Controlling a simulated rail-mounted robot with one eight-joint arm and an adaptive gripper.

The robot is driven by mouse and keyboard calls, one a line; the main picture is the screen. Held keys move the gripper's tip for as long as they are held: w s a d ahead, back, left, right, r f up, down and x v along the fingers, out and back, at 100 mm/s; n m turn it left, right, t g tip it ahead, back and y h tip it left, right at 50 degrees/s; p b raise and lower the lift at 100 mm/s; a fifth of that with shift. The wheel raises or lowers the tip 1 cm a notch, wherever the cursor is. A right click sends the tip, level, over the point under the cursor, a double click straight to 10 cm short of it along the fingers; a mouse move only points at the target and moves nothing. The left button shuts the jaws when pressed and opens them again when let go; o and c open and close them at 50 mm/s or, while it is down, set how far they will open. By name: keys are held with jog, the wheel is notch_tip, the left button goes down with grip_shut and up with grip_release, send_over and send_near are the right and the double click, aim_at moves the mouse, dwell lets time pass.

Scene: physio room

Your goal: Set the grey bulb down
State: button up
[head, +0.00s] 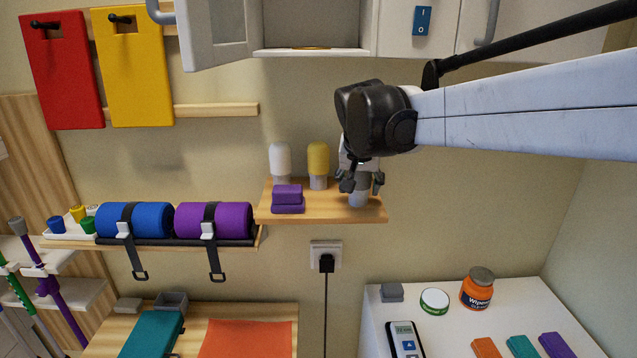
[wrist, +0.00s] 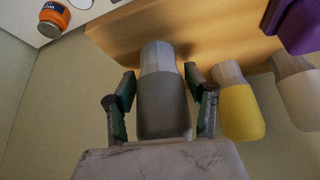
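The grey bulb (wrist: 163,105) is upside down in the wrist view, its pale neck (head: 359,199) pointing at the wooden shelf. In the head view it is upright at the shelf's right end, mostly hidden by my gripper. My gripper (head: 360,186) is over that end with its fingers on both sides of the bulb; in the wrist view (wrist: 161,78) the fingertips close on it near the neck. The wooden shelf (head: 335,206) is right under the neck; I cannot tell whether they touch.
A yellow bulb (head: 318,158) stands just left of my gripper, and a white bulb (head: 280,160) farther left. Purple blocks (head: 288,199) lie at the shelf's front left. A cabinet (head: 315,38) hangs above. A white counter (head: 455,322) with an orange jar (head: 477,290) is below right.

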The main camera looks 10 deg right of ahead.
jog(key=shift+o, duration=0.6)
jog(key=shift+r, duration=0.3)
jog(key=v, duration=1.1)
jog(key=s+d+f+n+t+y, duration=0.1)
jog(key=s+d+f+n+y, duration=0.1)
jog(key=s+f, duration=1.8)
jog(key=s+n, duration=0.1)
jog(key=s, duration=0.2)
jog(key=shift+s+n+t+b, duration=0.3)
jog(key=shift+s+n+b, duration=0.1)
jog(key=shift+f, duration=0.25)
